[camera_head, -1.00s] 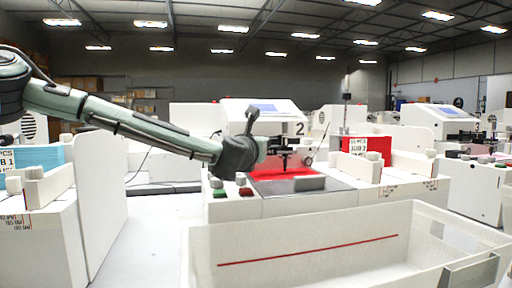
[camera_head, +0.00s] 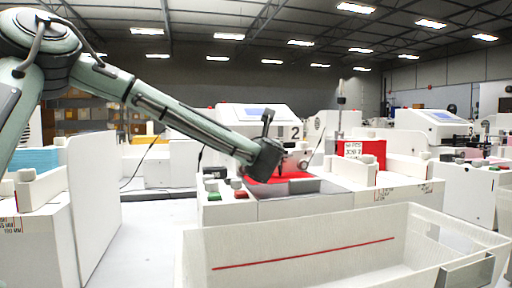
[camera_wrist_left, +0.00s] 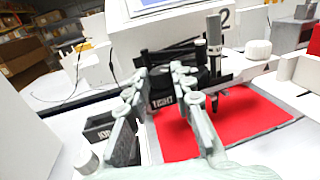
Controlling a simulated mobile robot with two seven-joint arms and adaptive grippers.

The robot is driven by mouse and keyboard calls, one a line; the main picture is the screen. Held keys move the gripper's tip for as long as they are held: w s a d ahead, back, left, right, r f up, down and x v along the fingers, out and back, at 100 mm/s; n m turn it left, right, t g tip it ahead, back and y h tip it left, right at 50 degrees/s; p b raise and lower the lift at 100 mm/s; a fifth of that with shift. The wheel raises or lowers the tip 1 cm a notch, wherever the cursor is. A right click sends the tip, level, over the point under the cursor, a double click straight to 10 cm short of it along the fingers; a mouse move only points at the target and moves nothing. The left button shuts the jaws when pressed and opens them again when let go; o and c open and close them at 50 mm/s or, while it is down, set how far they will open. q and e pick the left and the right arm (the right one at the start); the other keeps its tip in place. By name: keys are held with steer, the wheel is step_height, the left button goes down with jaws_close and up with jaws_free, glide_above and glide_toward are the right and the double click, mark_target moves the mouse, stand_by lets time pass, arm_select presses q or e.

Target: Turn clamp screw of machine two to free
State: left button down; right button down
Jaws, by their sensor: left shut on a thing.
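Machine two (camera_head: 255,118) is a white plotter with a "2" on its front and a red sheet (camera_head: 300,177) on its bed. My left gripper (camera_head: 266,160) is at its front, by the black pen carriage. In the left wrist view the gripper's fingers (camera_wrist_left: 158,72) reach to the black carriage (camera_wrist_left: 190,58), left of an upright pen with a grey barrel (camera_wrist_left: 213,32). The gripper is shut on a small part there, which I take to be the clamp screw; the fingers and dark carriage mostly hide it. My right gripper is not in view.
A white bin (camera_head: 320,245) with a red line stands in front. Green and red buttons (camera_head: 241,195) sit at the machine's front left. A red block with a label (camera_head: 374,150) stands right of the bed. Another plotter (camera_head: 430,122) is farther right.

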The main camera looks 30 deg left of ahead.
arm_select(q)
steer(key=c, duration=1.3)
jaws_free()
steer(key=v, duration=1.2)
